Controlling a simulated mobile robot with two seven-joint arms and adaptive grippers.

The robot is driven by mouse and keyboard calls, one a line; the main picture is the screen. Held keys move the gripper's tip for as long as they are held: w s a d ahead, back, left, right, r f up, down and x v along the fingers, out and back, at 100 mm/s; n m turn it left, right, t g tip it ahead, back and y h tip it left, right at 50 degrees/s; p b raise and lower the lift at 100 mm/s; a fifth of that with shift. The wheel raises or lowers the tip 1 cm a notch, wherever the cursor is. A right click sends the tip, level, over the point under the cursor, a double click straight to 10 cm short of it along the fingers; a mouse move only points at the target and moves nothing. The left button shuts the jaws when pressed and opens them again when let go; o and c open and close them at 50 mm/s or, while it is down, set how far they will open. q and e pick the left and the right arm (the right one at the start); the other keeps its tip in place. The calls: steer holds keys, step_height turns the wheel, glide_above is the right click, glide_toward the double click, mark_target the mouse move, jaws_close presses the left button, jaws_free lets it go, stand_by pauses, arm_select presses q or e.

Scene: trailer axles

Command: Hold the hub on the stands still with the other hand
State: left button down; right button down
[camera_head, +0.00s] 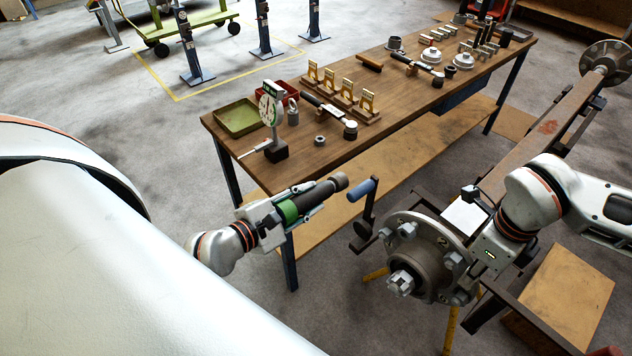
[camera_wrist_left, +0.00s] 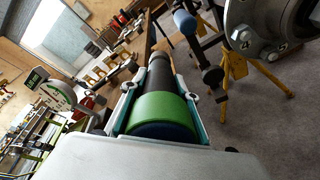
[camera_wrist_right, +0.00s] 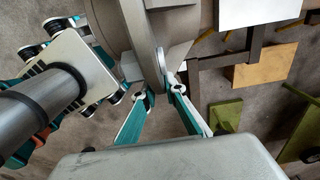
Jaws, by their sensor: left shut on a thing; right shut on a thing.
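The grey hub (camera_head: 428,268) sits at the near end of the axle beam (camera_head: 530,140), its studded flange and central nut facing out. It also shows in the left wrist view (camera_wrist_left: 262,22), with numbers on its face. My right gripper (camera_head: 474,262) is shut on the hub's rim; in the right wrist view its fingertips (camera_wrist_right: 158,84) pinch the flange edge. My left gripper (camera_head: 305,200) is shut around a dark cylindrical tool with a green band (camera_wrist_left: 160,108), held in the air left of the hub and apart from it. Yellow stand legs (camera_head: 450,328) show below the hub.
A blue-handled crank (camera_head: 362,189) stands between the tool and the hub. The wooden workbench (camera_head: 395,128) behind holds a dial gauge (camera_head: 270,105), a green tray (camera_head: 238,118) and several parts. Another hub (camera_head: 606,58) is at the beam's far end.

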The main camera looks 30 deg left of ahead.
arm_select(q)
steer(key=s+d+r+m+t+h, duration=0.1)
steer(key=s+d+r+t+h, duration=0.1)
steer(key=s+d, duration=1.5)
steer(key=shift+r, duration=0.25)
steer(key=shift+x, duration=5.05)
stand_by(0.6)
